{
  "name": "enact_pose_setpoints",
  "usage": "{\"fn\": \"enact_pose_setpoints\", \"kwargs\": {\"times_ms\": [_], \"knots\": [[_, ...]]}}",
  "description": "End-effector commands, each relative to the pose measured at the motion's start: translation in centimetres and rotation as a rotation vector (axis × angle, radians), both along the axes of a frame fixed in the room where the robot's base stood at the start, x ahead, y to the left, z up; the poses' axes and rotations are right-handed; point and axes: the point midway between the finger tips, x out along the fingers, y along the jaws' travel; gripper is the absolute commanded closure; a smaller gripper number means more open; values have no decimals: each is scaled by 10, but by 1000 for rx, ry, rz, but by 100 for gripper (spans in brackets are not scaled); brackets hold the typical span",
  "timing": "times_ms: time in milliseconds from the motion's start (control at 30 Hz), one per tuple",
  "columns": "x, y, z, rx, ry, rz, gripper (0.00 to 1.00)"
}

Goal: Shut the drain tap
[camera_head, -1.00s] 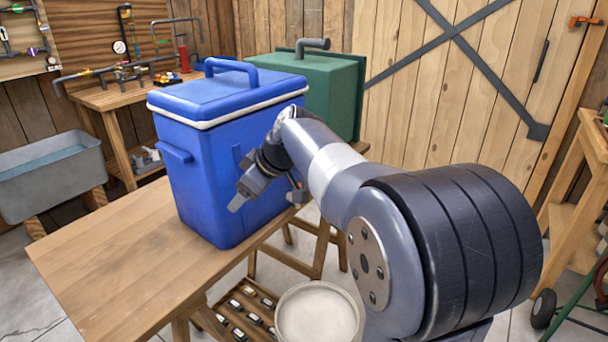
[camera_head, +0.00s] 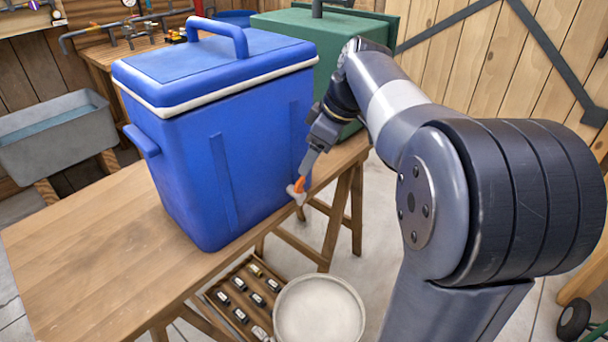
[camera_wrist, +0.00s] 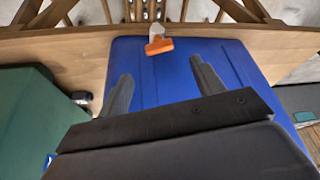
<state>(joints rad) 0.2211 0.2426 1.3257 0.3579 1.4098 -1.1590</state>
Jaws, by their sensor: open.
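The blue cooler (camera_head: 225,150) stands upright on the wooden table, its lid shut. Its drain tap (camera_head: 298,190), with an orange handle and a pale spout, sits low on the right part of the cooler's front face. The wrist view shows the orange handle (camera_wrist: 159,46) ahead of the gap between my fingers, with the pale tap body beyond it. My gripper (camera_head: 308,160) is just above the tap in the head view. In the wrist view my gripper (camera_wrist: 163,85) is open, with nothing between the fingers.
A green box (camera_head: 280,35) stands behind the cooler. A round pale bucket (camera_head: 320,310) and a wooden tray (camera_head: 238,287) of small parts lie below the table's front edge (camera_head: 170,318). A grey trough (camera_head: 55,140) is at the left. The table's left part is clear.

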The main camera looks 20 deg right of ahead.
Motion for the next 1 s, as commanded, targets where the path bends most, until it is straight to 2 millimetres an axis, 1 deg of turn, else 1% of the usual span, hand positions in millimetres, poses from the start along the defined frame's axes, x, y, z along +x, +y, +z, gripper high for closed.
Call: {"fn": "enact_pose_setpoints", "kwargs": {"times_ms": [33, 200, 300, 400, 533, 800, 1000], "knots": [[2, 4, -14, 1, 5, 2, 36], [10, 14, -43, 1, 4, 2, 36], [14, 18, -56, 1, 3, 2, 36], [16, 21, -64, 1, 1, 1, 36], [18, 22, -69, 1, -1, 0, 36], [18, 23, -69, 0, -1, 0, 37], [18, 23, -69, 1, -1, 0, 54]]}}
